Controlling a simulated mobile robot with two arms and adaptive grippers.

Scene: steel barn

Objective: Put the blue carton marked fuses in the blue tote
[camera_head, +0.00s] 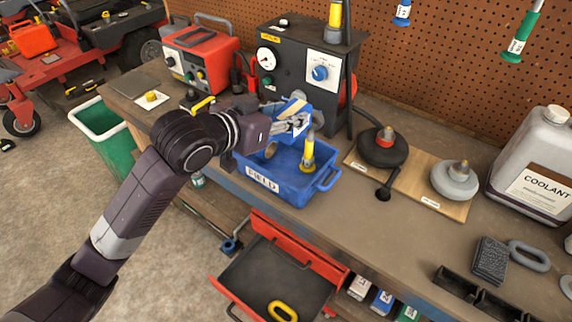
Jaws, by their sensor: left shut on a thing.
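My left gripper (298,122) is shut on a small blue carton (304,113) with a tan patch on top. Fingers cover much of the carton, and no marking on it can be read. The gripper holds it above the back part of the blue tote (270,188), which stands on the workbench and bears a white label reading "FIELD". My right gripper is not in view.
A dark control box (300,70) and a red machine (200,55) stand behind. Right are a wooden board (425,185) and a coolant jug (535,165). Below are an open red drawer (270,275) and several small boxes (382,301). A green bin (108,135) stands left.

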